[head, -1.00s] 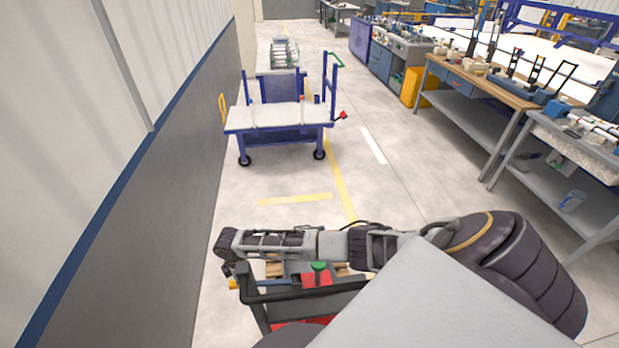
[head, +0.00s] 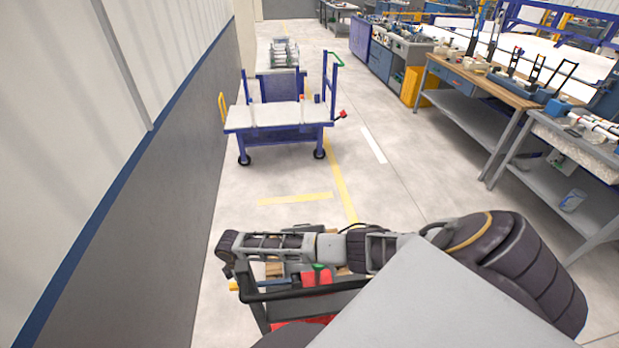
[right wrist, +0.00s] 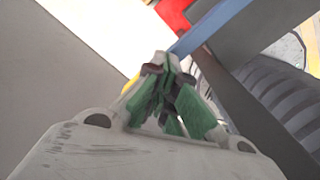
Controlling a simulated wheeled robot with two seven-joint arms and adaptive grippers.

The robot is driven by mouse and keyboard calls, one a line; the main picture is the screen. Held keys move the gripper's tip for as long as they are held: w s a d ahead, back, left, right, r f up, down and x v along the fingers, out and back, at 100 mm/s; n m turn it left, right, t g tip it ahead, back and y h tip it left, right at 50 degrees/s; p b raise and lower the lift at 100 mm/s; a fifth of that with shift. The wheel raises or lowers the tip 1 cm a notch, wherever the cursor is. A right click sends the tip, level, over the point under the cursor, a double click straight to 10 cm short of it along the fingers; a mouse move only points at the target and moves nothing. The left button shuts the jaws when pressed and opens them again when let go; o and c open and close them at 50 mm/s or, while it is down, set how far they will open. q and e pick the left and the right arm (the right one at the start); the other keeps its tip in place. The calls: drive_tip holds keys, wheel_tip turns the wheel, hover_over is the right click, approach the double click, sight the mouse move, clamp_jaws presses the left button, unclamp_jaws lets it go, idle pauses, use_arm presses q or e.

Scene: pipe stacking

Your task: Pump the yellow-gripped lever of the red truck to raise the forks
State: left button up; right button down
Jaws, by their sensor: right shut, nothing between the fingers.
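The red truck (head: 298,324) is at the bottom of the head view, with a black handle frame (head: 300,292) above its red body. My right arm and the large pale panel cover much of it. A small yellow grip (head: 234,286) shows at the frame's left side. My right gripper (right wrist: 168,75) is shut and empty in the right wrist view, its green-padded fingers together. A yellow bit (right wrist: 131,83) shows just behind the fingers; I cannot tell whether they touch it. In the head view the right fingers are hidden below my wrist. The forks cannot be made out. My left gripper is not in view.
A blue cart (head: 275,117) with a pale top stands ahead on the floor. A long wall (head: 150,190) runs close along the left. Workbenches (head: 490,85) with parts line the right. The floor (head: 400,190) between is clear.

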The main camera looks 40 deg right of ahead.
drive_tip(key=shift+r+p, duration=3.1)
drive_tip(key=shift+r, duration=0.25)
wheel_tip(320, 180, up, 5)
drive_tip(key=shift+f, duration=0.1)
drive_tip(key=shift+f+b, duration=4.1)
drive_tip(key=shift+f, duration=2.55)
drive_tip(key=shift+r+p, duration=4.1)
drive_tip(key=shift+r, duration=0.1)
wheel_tip(320, 180, up, 5)
